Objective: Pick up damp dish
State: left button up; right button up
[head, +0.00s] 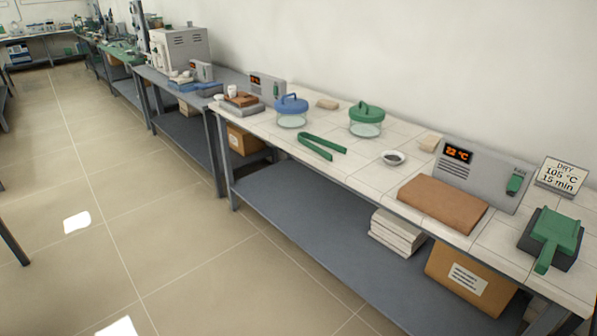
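A small white dish (393,158) with dark grey contents stands on the white tiled bench (369,181). It is the only such dish I can make out clearly; whether its contents are damp cannot be told. It is right of the green tongs (322,147) and in front of the green-lidded glass jar (365,120). Nothing touches or covers it. Neither of my grippers shows in the head view.
A brown slab (442,203) lies before a grey controller (482,176) reading 22 °C. A "DRY 105 °C 15 min" sign (561,176) and a green-handled item (552,239) stand at right. A blue-lidded jar (292,111) is left. The floor (150,230) in front is clear.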

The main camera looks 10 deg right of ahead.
aim_at(391, 158)
jog(key=u, duration=0.8)
jog(key=i, duration=2.15)
jog(key=z, duration=0.95)
